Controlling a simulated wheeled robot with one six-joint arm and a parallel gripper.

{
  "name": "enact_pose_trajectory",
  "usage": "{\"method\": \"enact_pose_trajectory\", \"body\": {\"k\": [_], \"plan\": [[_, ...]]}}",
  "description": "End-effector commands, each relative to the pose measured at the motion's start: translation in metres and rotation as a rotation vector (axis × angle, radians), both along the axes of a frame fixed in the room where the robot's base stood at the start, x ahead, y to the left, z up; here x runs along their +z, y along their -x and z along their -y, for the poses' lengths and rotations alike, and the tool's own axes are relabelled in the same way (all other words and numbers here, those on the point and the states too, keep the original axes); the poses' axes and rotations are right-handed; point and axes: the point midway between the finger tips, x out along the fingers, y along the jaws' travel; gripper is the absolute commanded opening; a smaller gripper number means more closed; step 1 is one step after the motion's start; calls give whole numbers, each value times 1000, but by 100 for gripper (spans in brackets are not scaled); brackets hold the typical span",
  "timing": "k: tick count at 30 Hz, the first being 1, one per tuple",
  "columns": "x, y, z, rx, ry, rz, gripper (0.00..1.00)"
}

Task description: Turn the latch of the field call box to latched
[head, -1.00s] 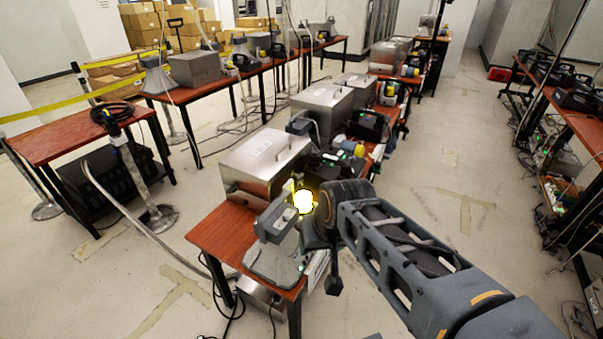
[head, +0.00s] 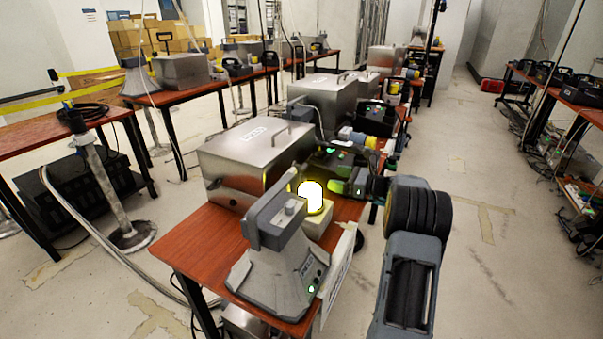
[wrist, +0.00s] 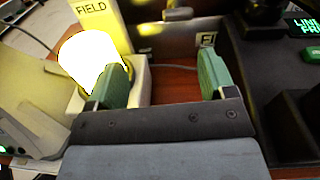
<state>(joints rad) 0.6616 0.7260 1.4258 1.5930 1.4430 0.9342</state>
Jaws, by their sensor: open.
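A steel box (head: 240,165) with a top handle and a label stands on the near red-brown table in the head view. In the wrist view, a metal wall (wrist: 180,42) bears a label starting "FI", partly hidden by a finger; I take it as the field call box. A small pale piece (wrist: 178,14) shows above it; I cannot tell whether this is the latch. My gripper (wrist: 165,65) is open, its two green pads apart with nothing between them. In the head view my gripper (head: 350,184) is right of the glowing lamp, partly hidden by my wrist.
The lit yellow lamp (wrist: 92,62) stands close to the left finger, before a "FIELD" sign (wrist: 92,14). A dark unit (wrist: 262,85) lies close on the right. A grey handset stand (head: 270,270) occupies the table's near end. Floor is clear at right.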

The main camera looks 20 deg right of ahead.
Motion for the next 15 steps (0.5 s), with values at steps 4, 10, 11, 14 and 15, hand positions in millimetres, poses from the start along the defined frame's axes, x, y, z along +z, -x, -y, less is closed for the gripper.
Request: {"method": "enact_pose_trajectory", "body": {"k": [4,10,11,14,15], "plan": [[-13,-6,14,-33,-60,6,77],[-13,-26,1,-47,-72,7,77],[-13,-31,-2,-48,-70,7,77],[-14,-45,-14,-50,-69,7,77],[-13,-51,-20,-49,-69,7,77]]}}
